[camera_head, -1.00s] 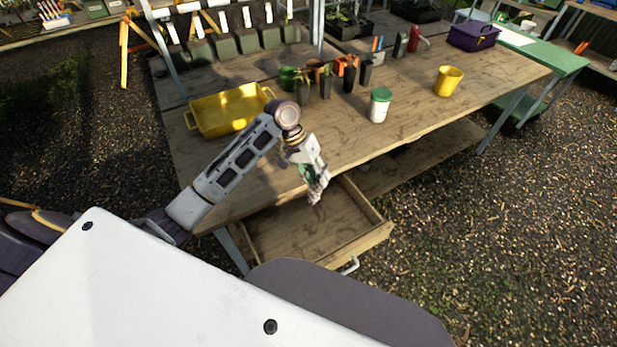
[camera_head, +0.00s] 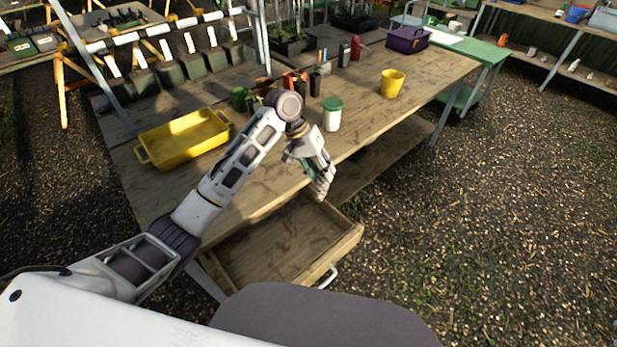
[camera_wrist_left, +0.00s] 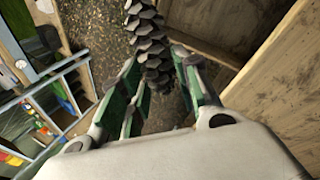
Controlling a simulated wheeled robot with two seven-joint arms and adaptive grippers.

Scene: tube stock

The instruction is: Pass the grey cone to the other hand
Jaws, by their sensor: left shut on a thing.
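The grey cone (camera_wrist_left: 149,42) is a long, scaly, dark grey cone in the left wrist view. My left gripper (camera_wrist_left: 158,78) has its green-lined fingers closed around the lower part of it, and the rest sticks out beyond the fingertips. In the head view my left gripper (camera_head: 314,170) points down past the table's front edge, above the right part of the open drawer. The cone (camera_head: 324,184) shows there as a small grey shape at the fingertips. My right gripper is in neither view.
The wooden table (camera_head: 220,190) has an open, empty-looking drawer (camera_head: 270,247) under its front edge. On it stand a yellow tray (camera_head: 185,142), a white jar with a green lid (camera_head: 332,117), a yellow pot (camera_head: 391,84) and several small pots. The gravel at right (camera_head: 480,220) is clear.

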